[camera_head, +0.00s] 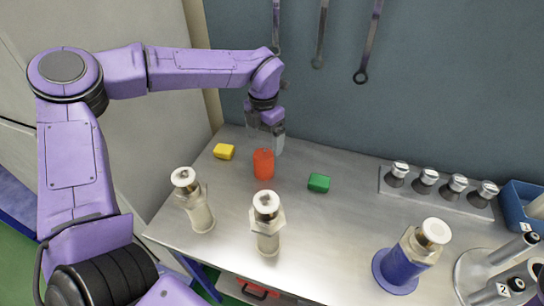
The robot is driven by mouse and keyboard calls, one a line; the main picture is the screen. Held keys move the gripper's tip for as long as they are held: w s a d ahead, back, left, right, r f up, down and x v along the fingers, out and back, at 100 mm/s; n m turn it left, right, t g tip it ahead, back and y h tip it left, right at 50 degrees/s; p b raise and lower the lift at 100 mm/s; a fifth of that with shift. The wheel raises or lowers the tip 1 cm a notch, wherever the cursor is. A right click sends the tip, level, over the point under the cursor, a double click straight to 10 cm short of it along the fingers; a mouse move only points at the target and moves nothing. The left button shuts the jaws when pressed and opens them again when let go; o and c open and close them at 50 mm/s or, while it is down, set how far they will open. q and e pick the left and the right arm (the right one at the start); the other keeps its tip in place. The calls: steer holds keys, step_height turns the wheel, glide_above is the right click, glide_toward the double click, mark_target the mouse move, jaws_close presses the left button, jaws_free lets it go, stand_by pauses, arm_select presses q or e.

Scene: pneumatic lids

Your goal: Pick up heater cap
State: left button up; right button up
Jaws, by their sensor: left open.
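No part is clearly marked as the heater cap. A metal vessel with a pale round top (433,231) sits in a blue base (400,268) at the front right of the bench. Two more metal vessels with pale tops stand at the front: one on the left (199,212) and one in the middle (267,230). A red cylinder (263,164) stands upright near the bench's middle left. My left gripper (270,140) is open and points down just behind and above the red cylinder. Its fingertips are small and partly blurred. My right gripper is not in view.
A yellow block (224,152) and a green block (319,183) lie on the metal bench (338,222). A rack (440,196) with several metal lids stands at the back right, beside a blue bin (521,208). A round holder (468,274) fills the right corner. Tools hang on the wall.

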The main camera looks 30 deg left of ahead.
mark_target(263, 154)
arm_select(q)
steer(key=shift+s+f, duration=0.85)
steer(key=shift+f, duration=0.2)
steer(key=shift+s+f+p, duration=0.15)
steer(key=shift+f+p, duration=0.2)
steer(key=shift+p, duration=0.1)
steer(key=f, duration=0.1)
steer(key=w+f+p, duration=0.1)
steer(key=f, duration=0.3)
steer(key=shift+w+p, duration=0.35)
steer(key=shift+w, duration=0.05)
steer(key=shift+a+f, duration=0.1)
steer(key=shift+f, duration=0.15)
steer(key=shift+s+r, duration=0.1)
steer(key=shift+s, duration=0.25)
steer(key=c, duration=1)
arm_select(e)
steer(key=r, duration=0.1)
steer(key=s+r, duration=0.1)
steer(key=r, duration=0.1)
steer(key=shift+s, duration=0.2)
